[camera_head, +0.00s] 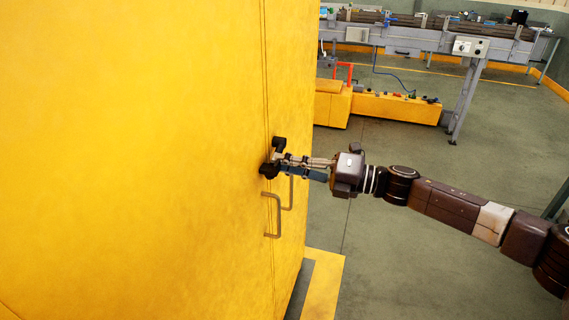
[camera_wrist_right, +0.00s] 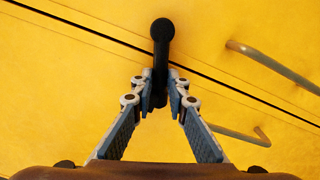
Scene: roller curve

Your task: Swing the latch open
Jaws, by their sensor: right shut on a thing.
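The black latch (camera_head: 277,144) sits at the seam between the yellow cabinet's doors, above the two door handles. In the right wrist view the latch (camera_wrist_right: 161,32) shows as a round knob with a bar running down between my fingers, crossing the dark door seam. My right gripper (camera_head: 279,160) reaches in from the right and is shut on the latch. Its fingertips (camera_wrist_right: 160,92) press on the bar from both sides and partly hide its lower end. My left gripper is in neither view.
The yellow cabinet (camera_head: 130,150) fills the left side. Two grey door handles (camera_head: 278,216) stick out just below my right gripper. A roller conveyor (camera_head: 400,38) and low yellow units (camera_head: 395,107) stand behind. The grey floor (camera_head: 400,260) at right is open.

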